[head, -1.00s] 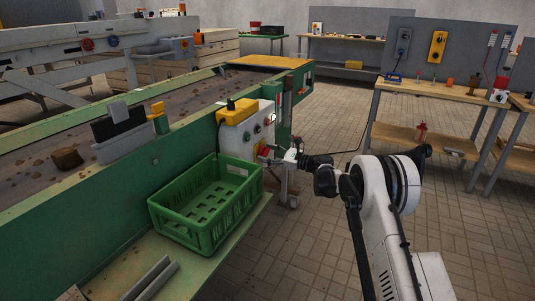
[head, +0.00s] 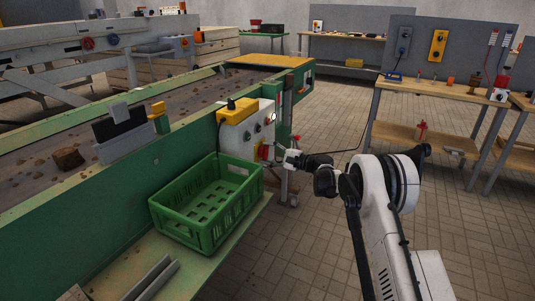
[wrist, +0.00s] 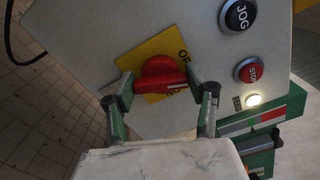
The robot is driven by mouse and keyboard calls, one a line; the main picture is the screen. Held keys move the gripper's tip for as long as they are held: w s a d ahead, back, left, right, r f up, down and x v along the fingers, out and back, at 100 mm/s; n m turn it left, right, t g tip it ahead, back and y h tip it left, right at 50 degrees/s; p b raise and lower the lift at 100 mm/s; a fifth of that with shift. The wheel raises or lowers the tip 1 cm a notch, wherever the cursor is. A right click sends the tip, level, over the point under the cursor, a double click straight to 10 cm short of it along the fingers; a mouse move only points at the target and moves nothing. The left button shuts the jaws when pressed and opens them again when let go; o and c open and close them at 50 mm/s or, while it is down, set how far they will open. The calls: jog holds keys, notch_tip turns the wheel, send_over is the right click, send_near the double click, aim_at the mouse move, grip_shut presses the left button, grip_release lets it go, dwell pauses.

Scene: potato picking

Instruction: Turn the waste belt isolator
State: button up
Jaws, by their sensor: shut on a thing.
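The waste belt isolator is a red rotary knob (wrist: 162,73) on a yellow plate (wrist: 140,57) with partly hidden black lettering. It sits on the pale control box (wrist: 95,35). In the wrist view my gripper (wrist: 159,83) has one finger on each side of the knob and is shut on it. The knob's bar lies nearly level in that view. In the head view my gripper (head: 272,153) is at the lower part of the box (head: 247,135), and the small red knob is partly hidden by it.
A black JOG button (wrist: 240,15), a red STOP button (wrist: 251,70) and a lit lamp (wrist: 253,100) are close on the right in the wrist view. A green crate (head: 205,205) stands left of my arm. Open floor lies to the right.

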jog(key=shift+n, duration=2)
jog(key=o, duration=1.2)
jog(key=v, duration=1.2)
jog(key=shift+f, duration=0.1)
